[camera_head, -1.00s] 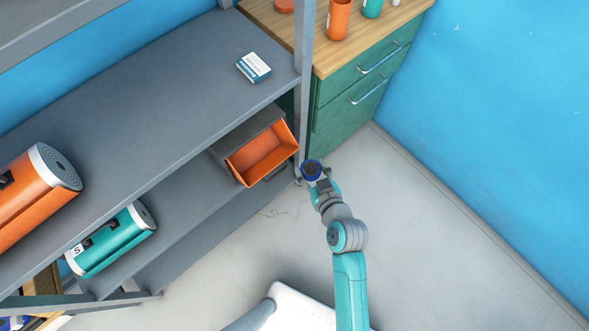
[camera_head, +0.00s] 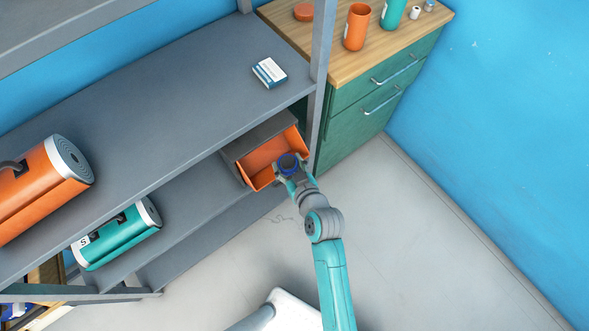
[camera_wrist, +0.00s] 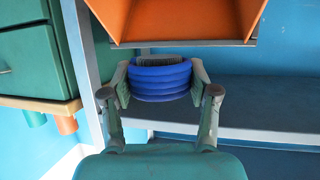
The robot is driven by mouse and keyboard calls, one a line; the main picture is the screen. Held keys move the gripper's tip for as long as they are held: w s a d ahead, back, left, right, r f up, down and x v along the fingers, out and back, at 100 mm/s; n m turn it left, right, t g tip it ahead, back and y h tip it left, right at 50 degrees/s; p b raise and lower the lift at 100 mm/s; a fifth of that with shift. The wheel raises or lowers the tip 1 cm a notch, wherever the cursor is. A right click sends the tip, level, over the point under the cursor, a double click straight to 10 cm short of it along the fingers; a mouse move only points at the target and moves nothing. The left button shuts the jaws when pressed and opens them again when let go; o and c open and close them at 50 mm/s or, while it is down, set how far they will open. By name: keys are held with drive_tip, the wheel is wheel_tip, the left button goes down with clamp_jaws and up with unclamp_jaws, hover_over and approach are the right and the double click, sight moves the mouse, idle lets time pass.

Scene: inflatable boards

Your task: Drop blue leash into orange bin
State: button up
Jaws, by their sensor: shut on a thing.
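The blue leash (camera_wrist: 160,80) is a coiled blue roll held between the two fingers of my gripper (camera_wrist: 161,84) in the wrist view. In the head view the leash (camera_head: 289,164) shows at the tip of my gripper (camera_head: 290,170). The gripper is shut on it. The orange bin (camera_head: 262,160) sits on a middle shelf, open side up and tilted in the picture. In the head view the leash overlaps the bin's right front part. In the wrist view the bin (camera_wrist: 185,20) fills the top, just beyond the leash, with a gap visible between them.
A shelf post (camera_head: 319,90) stands right of the bin. A green drawer cabinet (camera_head: 350,120) is beyond it. The floor at right is clear.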

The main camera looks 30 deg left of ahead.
drive_tip(key=s+a+x, duration=0.1)
drive_tip(key=x, duration=0.5)
drive_tip(key=shift+r, duration=0.35)
drive_tip(key=o, duration=1.3)
drive_tip(key=shift+c, duration=0.2)
drive_tip(key=v, duration=1.2)
drive_tip(key=shift+r, duration=0.1)
